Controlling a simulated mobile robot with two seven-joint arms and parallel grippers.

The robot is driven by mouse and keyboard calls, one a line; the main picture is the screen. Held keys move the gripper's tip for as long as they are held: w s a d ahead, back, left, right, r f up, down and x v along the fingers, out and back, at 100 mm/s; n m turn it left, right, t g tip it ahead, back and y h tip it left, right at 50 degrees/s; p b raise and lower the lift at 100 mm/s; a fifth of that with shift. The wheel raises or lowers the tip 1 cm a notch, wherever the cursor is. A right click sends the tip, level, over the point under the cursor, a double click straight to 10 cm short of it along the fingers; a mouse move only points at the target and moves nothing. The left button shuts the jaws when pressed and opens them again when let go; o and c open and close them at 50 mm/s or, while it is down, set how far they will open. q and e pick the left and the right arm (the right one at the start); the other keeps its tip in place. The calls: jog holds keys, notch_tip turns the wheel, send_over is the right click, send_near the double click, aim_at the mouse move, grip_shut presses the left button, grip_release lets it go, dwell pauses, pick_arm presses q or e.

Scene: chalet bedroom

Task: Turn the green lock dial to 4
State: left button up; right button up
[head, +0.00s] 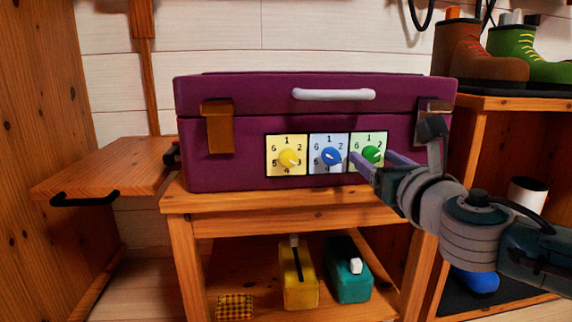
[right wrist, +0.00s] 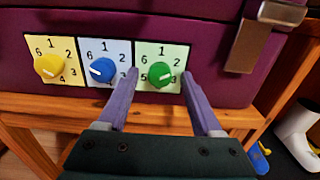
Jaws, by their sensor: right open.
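A purple case (head: 235,170) stands on a wooden stand, with three numbered dials on its front. The green lock dial (head: 372,154) is the rightmost, on a pale green plate; it also shows in the right wrist view (right wrist: 160,74). Its white mark is small, and I cannot tell surely which number it points to. My right gripper (head: 370,156) is open at the dial, one finger on each side of it in the right wrist view (right wrist: 159,76). I cannot tell whether the fingers touch it. The fingers hide part of the plate's lower numbers. My left gripper is not in view.
The blue dial (head: 332,156) sits close left of my finger, with the yellow dial (head: 289,157) beyond. A metal latch (head: 433,108) hangs to the right. A wooden shelf (head: 510,103) with boots stands right; a wooden panel (head: 110,167) with a black handle is left.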

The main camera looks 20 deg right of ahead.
jog(key=shift+w, duration=0.25)
grip_shut()
dwell(0.4)
